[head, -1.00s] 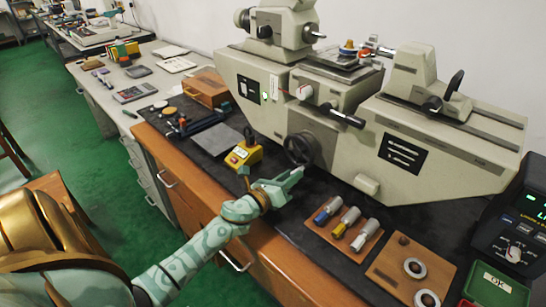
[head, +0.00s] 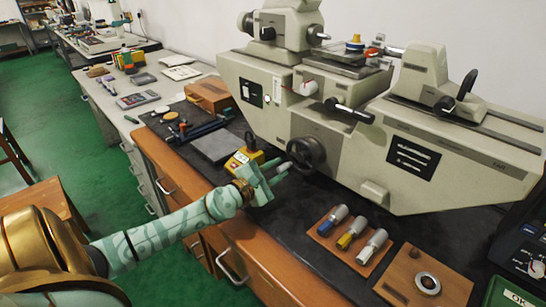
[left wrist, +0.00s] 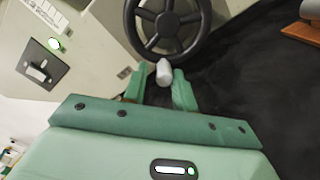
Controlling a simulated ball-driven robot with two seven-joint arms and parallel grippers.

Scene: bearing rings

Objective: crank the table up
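The machine (head: 330,110) is a large cream measuring bench with a dark spoked handwheel (head: 305,152) low on its front. The wheel also shows at the top of the left wrist view (left wrist: 168,25). A pale crank handle (head: 284,167) sticks out from the wheel's lower left rim; in the left wrist view this grey-white handle (left wrist: 164,72) sits between the fingertips. My left gripper (head: 277,173) is open, its green fingers on either side of the handle, with a visible gap on one side. Whether the other finger touches it, I cannot tell. My right gripper is not in view.
A yellow box (head: 242,160) with buttons stands just left of the gripper. A wooden rack (head: 348,239) with several coloured-handled tools and a board with rings (head: 425,280) lie to the right. A grey plate (head: 215,145) lies behind.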

